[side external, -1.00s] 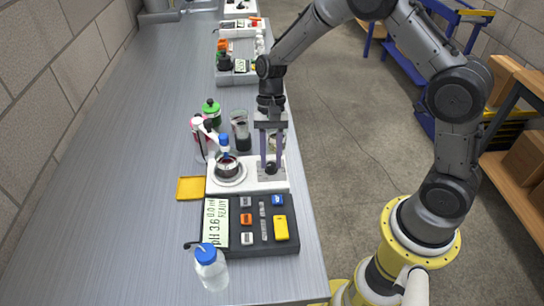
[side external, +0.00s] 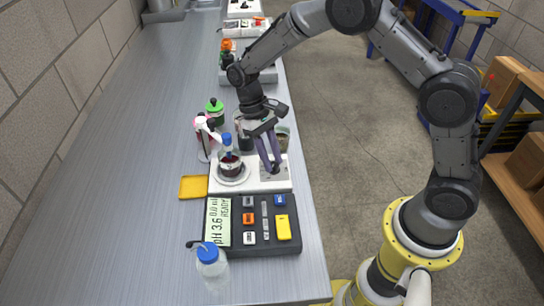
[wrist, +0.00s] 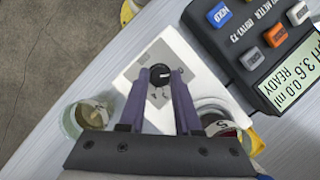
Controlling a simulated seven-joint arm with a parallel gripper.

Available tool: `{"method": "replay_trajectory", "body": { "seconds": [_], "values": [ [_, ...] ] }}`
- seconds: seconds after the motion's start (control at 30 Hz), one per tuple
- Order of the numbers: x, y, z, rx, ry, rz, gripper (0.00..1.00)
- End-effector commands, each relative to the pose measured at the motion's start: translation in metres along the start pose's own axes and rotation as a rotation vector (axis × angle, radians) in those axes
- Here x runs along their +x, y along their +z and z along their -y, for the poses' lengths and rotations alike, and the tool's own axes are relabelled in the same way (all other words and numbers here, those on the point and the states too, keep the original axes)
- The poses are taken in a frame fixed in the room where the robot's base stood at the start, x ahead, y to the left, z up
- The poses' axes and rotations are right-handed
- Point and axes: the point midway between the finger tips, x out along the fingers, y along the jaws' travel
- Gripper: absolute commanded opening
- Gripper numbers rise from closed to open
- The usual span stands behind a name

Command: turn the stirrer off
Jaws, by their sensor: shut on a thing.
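The stirrer is a white flat unit (side external: 238,187) on the bench, with a round plate at its left and a grey panel at its right. Its black knob (wrist: 158,73) sits on that panel, with a pale mark showing in the wrist view. My gripper (side external: 270,170) reaches down over the panel from behind, tilted. In the wrist view the two purple fingers close on the knob from both sides. A small beaker of dark liquid (side external: 231,168) stands on the plate with a blue-capped probe (side external: 227,141) in it. My fingers hide most of the knob in the side view.
A pH meter (side external: 265,241) reading "pH 3.6 0.0 ml READY" lies in front. A yellow tray (side external: 193,187), a blue-capped bottle (side external: 212,268) and a green-capped bottle (side external: 215,113) stand near. A beaker (side external: 283,137) is close behind my fingers. The bench's left side is clear.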

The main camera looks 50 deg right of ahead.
Motion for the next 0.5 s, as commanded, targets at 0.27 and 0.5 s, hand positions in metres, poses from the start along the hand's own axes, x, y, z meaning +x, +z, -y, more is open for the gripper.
{"method": "replay_trajectory", "body": {
  "seconds": [0.27, 0.5],
  "values": [
    [-0.001, -0.0001, 0.0006, -0.064, 0.027, -0.002, 0.0],
    [-0.001, -0.0001, 0.0006, -0.074, 0.031, -0.002, 0.0]
  ]
}}
